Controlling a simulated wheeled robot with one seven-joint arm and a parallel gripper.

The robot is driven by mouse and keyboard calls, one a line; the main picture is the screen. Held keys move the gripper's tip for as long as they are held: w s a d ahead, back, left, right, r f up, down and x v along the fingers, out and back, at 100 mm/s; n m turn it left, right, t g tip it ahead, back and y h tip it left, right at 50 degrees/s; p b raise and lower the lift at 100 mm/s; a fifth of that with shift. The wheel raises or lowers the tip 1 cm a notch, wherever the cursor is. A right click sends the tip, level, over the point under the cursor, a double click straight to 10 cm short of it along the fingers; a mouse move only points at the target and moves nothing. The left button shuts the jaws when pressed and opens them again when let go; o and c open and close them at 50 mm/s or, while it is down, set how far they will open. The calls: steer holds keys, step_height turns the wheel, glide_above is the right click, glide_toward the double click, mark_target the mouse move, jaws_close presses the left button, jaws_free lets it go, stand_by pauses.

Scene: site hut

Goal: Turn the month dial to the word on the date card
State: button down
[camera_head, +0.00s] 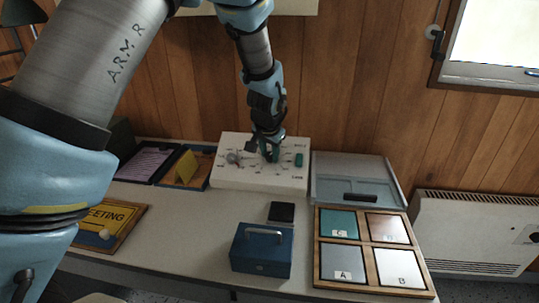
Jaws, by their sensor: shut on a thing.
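A white panel box (240,178) stands at the back of the desk, with small printed words too fine to read. A grey round knob (233,158) is on its left part. A green piece (299,159) is on its right part. My gripper (267,152) reaches down to the middle of the panel and is shut on a green knob (274,156), mostly hidden by the fingers. I cannot read which dial is for months or where its pointer stands. A yellow card (186,166) stands tilted in a tray left of the panel; no word on it is readable.
A blue cash box (262,251) and a dark pad (281,212) stand in front of the panel. A wooden frame of lettered tiles (364,246) and a grey tray (331,180) lie right. A yellow sign (110,216) lies left. Desk between sign and cash box is clear.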

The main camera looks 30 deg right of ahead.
steer(key=m+b, duration=0.1)
steer(key=m, duration=0.5)
stand_by(0.6)
steer(key=c, duration=0.5)
jaws_free()
steer(key=shift+s+r, duration=0.1)
steer(key=b+v, duration=0.1)
steer(key=v, duration=0.9)
steer(key=shift+s+a+r+b, duration=0.1)
steer(key=shift+s+r+b, duration=0.1)
steer(key=shift+s+b, duration=0.1)
